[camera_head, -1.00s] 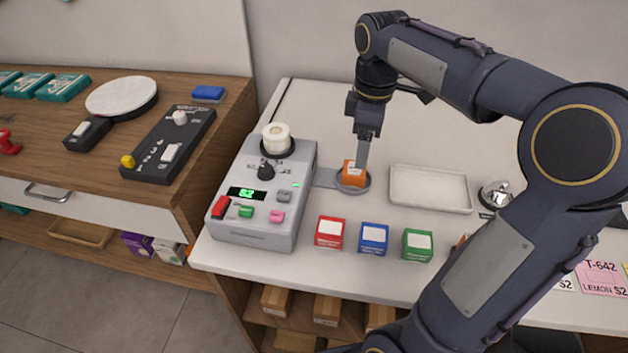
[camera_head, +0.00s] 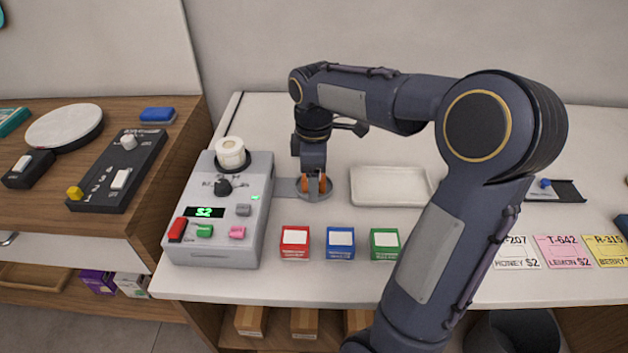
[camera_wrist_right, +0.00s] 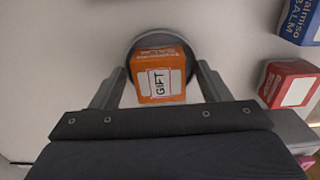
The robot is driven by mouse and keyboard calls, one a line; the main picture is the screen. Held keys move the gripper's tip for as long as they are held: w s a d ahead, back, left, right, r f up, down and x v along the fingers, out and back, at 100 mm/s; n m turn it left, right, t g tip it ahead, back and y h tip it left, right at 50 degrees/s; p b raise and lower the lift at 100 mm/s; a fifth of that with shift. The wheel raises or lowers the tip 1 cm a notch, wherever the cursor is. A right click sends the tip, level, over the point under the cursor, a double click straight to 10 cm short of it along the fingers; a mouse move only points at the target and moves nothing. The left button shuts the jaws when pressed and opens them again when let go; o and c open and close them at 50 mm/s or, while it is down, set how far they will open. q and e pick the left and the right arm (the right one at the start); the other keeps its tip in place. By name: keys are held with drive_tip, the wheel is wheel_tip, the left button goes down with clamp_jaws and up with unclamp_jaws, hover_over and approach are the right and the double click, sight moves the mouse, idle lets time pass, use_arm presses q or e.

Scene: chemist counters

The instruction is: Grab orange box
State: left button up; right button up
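The orange box (camera_wrist_right: 161,80), with a white GIFT label, sits on a round grey plate (camera_wrist_right: 191,56) beside the grey machine. In the head view the orange box (camera_head: 305,184) is largely hidden behind my right gripper (camera_head: 313,190), which points down over it. In the right wrist view the fingers of my right gripper (camera_wrist_right: 160,72) stand on either side of the box, with a narrow gap showing at each side. It is open around the box. My left gripper is not in view.
The grey machine (camera_head: 252,228) stands left of the plate. Red (camera_head: 295,242), blue (camera_head: 340,242) and green (camera_head: 384,244) boxes stand in a row in front. An empty white tray (camera_head: 390,186) lies to the right. Price cards (camera_head: 563,252) lie at the far right.

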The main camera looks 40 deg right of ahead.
drive_tip(key=c, duration=1.1)
